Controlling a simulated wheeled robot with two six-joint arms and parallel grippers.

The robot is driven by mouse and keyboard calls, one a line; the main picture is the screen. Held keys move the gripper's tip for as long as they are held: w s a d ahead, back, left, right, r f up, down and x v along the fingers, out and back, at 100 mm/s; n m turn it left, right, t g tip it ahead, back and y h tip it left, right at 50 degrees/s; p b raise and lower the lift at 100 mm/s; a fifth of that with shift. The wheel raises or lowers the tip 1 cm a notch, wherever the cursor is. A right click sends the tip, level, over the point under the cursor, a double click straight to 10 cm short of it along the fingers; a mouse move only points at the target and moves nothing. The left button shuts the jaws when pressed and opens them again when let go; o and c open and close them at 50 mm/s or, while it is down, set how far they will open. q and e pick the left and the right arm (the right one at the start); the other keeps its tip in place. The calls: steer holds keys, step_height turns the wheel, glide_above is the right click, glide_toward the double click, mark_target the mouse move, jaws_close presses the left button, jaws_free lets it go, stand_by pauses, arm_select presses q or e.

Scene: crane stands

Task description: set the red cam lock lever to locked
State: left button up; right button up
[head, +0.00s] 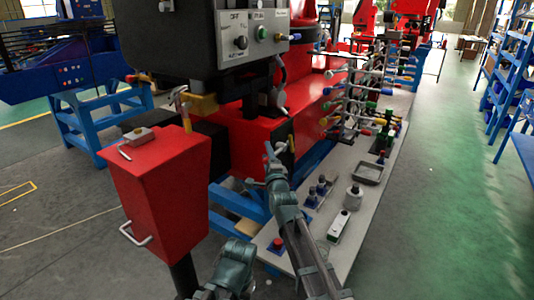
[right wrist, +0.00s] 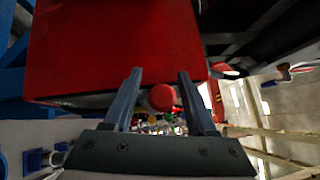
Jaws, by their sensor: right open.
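My right gripper (head: 279,153) is open beside the front end of the red machine, with its fingers pointing away from me. In the right wrist view its two fingers (right wrist: 156,98) stand apart with nothing between the pads. A round red knob (right wrist: 162,97) shows in the gap, end on and beyond the fingers, not touching them as far as I can see. It looks like the end of the red lever, but its shaft and set position are hidden. In the head view I cannot single this lever out among the coloured levers (head: 345,100). My left gripper's fingers do not show.
The red machine body (right wrist: 110,45) lies close above the right fingers. A grey bench (head: 345,262) holds a red button (head: 278,243), a tray (head: 369,173) and small fittings. A red pedestal box (head: 160,190) stands at left. The green floor at right is clear.

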jaws_close()
stand_by(0.3)
stand_by(1.2)
